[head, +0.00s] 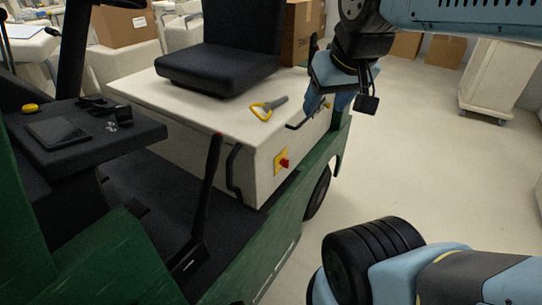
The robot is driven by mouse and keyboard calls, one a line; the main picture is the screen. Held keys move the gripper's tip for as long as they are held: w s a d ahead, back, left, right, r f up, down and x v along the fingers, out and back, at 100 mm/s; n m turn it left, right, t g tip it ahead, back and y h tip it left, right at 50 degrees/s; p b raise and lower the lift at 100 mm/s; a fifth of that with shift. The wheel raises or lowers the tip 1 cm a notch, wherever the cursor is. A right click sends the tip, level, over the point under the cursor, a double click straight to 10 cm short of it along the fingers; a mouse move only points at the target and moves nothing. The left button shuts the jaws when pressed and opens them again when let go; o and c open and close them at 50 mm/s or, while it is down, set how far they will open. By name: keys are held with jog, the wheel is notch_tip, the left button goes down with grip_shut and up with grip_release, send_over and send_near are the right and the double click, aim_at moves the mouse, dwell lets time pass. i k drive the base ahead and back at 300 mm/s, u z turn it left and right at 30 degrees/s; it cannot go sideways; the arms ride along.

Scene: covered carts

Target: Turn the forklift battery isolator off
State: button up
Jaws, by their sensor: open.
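The battery isolator is a red knob (285,162) on a yellow plate (281,161), on the side of the cream battery box (236,158) under the black seat. My gripper (318,112) is up and to the right of the isolator, beside the box's right end and apart from the knob. Its jaws are open and I see nothing between them. The fine angle of the knob is too small to tell.
A yellow-handled tool (266,108) lies on the box lid. A black seat (221,50) stands above it. A black lever (207,190) rises from the green forklift body. Pale floor (420,160) is clear at right, with a covered cart (500,75) beyond.

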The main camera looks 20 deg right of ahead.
aim_at(283, 161)
jog(key=z, duration=1.3)
jog(key=k, duration=1.45)
jog(key=u, duration=0.35)
jog(key=i, duration=1)
jog(key=z, duration=0.05)
